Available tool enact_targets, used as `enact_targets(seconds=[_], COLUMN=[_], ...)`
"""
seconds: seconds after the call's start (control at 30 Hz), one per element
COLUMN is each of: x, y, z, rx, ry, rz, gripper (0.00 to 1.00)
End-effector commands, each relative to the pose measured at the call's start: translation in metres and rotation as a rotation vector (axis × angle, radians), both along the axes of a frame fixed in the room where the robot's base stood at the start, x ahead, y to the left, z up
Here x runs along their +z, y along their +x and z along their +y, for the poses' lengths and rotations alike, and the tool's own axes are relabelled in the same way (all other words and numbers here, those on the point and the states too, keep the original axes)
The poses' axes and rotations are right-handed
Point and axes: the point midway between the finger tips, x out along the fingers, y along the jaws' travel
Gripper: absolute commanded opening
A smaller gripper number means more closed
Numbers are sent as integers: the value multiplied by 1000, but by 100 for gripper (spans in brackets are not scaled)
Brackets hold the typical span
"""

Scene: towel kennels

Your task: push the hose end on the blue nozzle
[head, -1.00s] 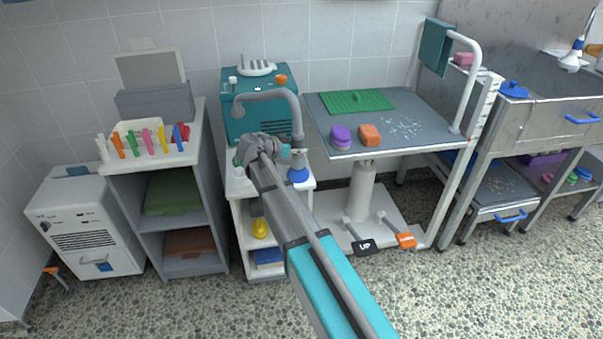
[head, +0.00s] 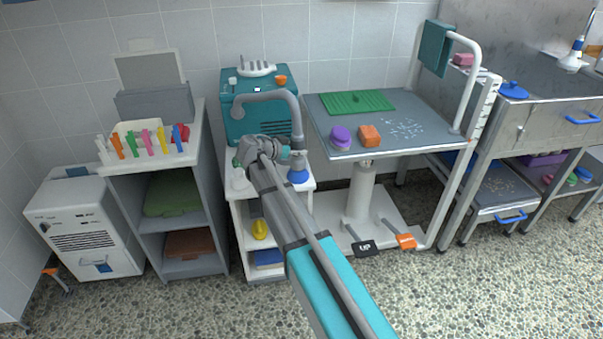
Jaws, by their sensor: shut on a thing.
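A grey hose (head: 268,93) arches from the front of the teal dryer box (head: 246,126) and comes down on the right. Its lower end (head: 297,141) is directly above a nozzle with a blue base (head: 298,175) and a grey upper part, standing upright on the white shelf unit. My gripper (head: 284,153) is at the left side of this hose end and shut on it. My wrist and arm hide part of the fingers and of the shelf top. I cannot tell whether the hose end touches or sits over the nozzle's tip.
A grooming table (head: 350,150) with purple and orange items stands close on the right. A cabinet with colourful clips (head: 150,140) stands on the left. The floor in front is clear.

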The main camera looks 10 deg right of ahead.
Motion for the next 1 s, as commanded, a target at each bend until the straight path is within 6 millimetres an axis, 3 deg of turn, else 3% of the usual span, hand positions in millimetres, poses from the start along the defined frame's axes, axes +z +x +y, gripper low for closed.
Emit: enact_targets(seconds=[1.0], x=[-7], y=[0], z=[0], rx=[0], ry=[0], rz=[0], gripper=[0])
